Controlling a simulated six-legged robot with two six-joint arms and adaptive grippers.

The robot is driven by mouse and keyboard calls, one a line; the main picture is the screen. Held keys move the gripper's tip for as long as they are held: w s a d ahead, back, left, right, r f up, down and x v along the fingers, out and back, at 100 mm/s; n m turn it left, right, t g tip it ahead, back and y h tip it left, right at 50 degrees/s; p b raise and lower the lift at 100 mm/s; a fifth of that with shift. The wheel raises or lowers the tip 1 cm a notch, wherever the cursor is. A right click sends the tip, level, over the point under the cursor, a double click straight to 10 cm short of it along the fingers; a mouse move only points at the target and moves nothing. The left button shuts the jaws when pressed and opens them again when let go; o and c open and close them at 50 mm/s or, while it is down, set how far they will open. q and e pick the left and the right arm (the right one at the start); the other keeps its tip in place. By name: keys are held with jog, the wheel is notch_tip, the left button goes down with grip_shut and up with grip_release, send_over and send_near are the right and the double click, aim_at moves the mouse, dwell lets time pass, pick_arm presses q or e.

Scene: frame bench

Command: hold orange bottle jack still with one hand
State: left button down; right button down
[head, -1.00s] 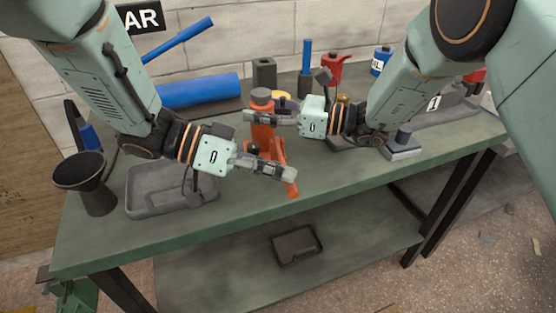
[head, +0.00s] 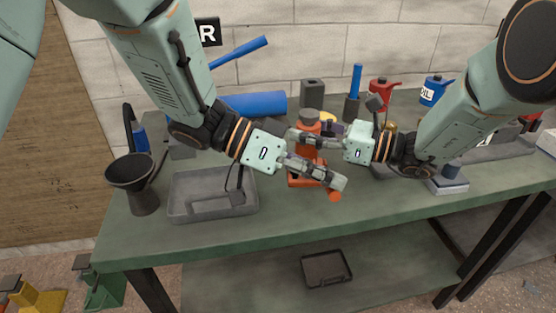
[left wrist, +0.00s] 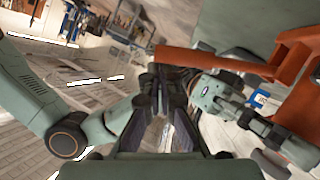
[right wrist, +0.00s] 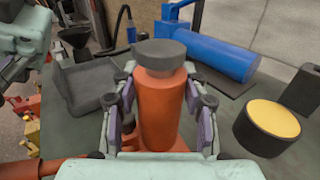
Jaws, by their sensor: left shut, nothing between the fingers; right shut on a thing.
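The orange bottle jack (head: 307,128) stands upright on the green bench, with a grey cap on top. My right gripper (head: 300,138) is shut on its upper body; in the right wrist view the orange cylinder (right wrist: 162,110) sits between the fingers. My left gripper (head: 338,181) is shut and empty in front of the jack's lower part. It hides part of the jack's base and lever; an orange lever end (head: 335,196) shows just below its fingertips. In the left wrist view the orange lever (left wrist: 215,62) runs past the closed fingers; I cannot tell whether they touch.
A grey tray (head: 213,212) and a dark funnel (head: 132,172) stand at the left of the bench. A blue cylinder (head: 252,104) lies behind. A yellow-topped dark tin (right wrist: 272,120) stands close to the jack. Red and blue cans (head: 436,90) stand at the back right.

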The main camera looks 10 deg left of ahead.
pick_arm(q)
jog(key=s+v, duration=0.2)
jog(key=v, duration=0.7)
jog(key=shift+a+r, duration=0.35)
jog(key=shift+r, duration=0.1)
dwell(1.0)
jog(key=w+a+r, duration=0.1)
jog(key=w+r, duration=0.3)
jog(key=w, duration=0.3)
jog(key=shift+w+r, duration=0.1)
